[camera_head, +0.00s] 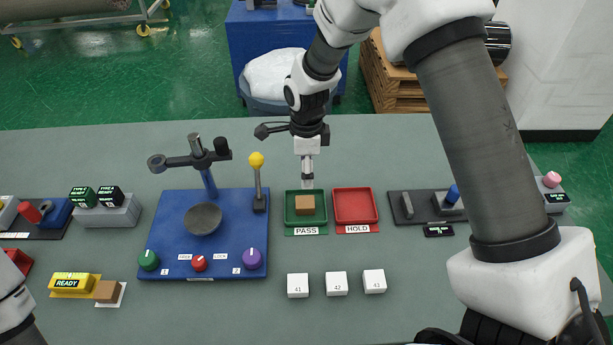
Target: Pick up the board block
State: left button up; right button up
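One brown block (305,205) sits in the green PASS tray (291,220). A second brown block (108,291) lies on a white pad (121,299) beside the yellow READY sign at the lower left. No label marks either one as the board block. My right gripper (307,183) points down just behind the block in the PASS tray, near the tray's back edge. Its fingers look narrow and edge-on, so their opening is unclear, and contact with the block cannot be told. My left arm shows only at the lower left edge; its gripper is out of view.
A blue board (170,225) with a grey bowl, knobs and a yellow-topped lever (257,160) stands left of the trays. The red HOLD tray (355,190) is empty. White numbered blocks (337,284) stand in front. My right arm covers the table's right side.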

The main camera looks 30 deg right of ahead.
aim_at(106, 292)
jog(key=k+j, duration=0.65)
jog(key=k, duration=0.25)
